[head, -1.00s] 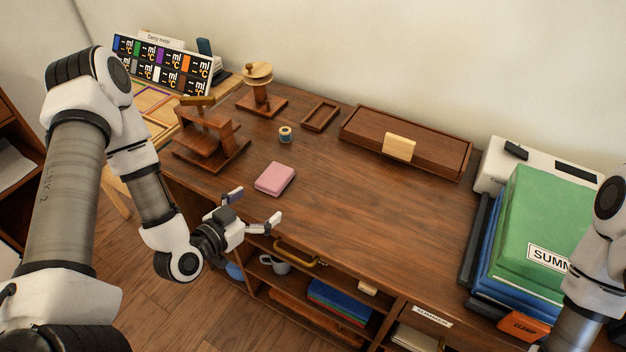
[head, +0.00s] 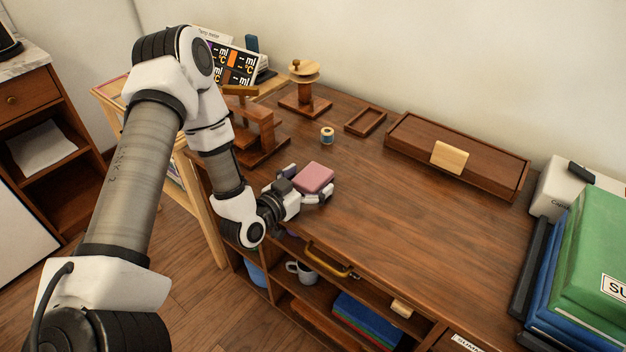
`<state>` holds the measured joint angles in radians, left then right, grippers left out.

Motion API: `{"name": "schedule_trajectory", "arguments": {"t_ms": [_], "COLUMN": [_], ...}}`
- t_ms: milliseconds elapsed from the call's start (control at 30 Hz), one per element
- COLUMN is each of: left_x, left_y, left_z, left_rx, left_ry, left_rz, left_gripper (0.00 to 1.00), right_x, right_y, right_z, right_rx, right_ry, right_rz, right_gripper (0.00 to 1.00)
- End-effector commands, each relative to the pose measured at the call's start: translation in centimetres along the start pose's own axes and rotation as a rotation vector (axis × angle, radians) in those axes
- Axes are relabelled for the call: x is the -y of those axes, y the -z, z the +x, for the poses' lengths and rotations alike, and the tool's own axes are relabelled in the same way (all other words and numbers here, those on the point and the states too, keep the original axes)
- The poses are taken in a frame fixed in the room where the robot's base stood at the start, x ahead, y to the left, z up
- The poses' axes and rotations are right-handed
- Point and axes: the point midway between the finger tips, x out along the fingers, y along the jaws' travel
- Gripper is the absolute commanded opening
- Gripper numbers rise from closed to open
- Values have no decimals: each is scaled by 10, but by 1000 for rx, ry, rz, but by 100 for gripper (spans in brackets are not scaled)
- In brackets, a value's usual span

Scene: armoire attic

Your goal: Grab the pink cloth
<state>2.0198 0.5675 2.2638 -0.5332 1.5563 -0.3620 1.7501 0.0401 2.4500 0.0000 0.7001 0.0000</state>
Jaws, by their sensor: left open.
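The pink cloth (head: 315,176) is a small folded block on the wooden desk top, near its front left edge. My left gripper (head: 308,188) is at the cloth's near left side, with its fingers open, one at the far left side and one at the near side of the cloth. The cloth lies at or between the fingertips; I cannot tell whether they touch it. My right gripper is out of view.
A wooden stand (head: 258,135) is behind and left of the cloth. A thread spool (head: 327,136), a small tray (head: 366,122) and a long wooden box (head: 457,155) stand further back. The desk's middle is clear.

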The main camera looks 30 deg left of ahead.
Motion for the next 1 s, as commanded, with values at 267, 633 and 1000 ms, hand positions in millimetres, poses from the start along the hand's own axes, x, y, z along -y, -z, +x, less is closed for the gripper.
{"name": "schedule_trajectory", "arguments": {"t_ms": [267, 633, 1000], "left_x": [0, 0, 1], "left_y": [0, 0, 10], "left_z": [0, -1, -29], "left_rx": [1, 2, 6], "left_ry": [0, 0, 4], "left_rz": [0, 0, -6], "left_gripper": [54, 41, 41], "right_x": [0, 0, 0], "right_y": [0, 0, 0], "right_z": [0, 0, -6], "right_rx": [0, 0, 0], "right_ry": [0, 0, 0], "right_rz": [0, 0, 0], "right_gripper": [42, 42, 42]}}
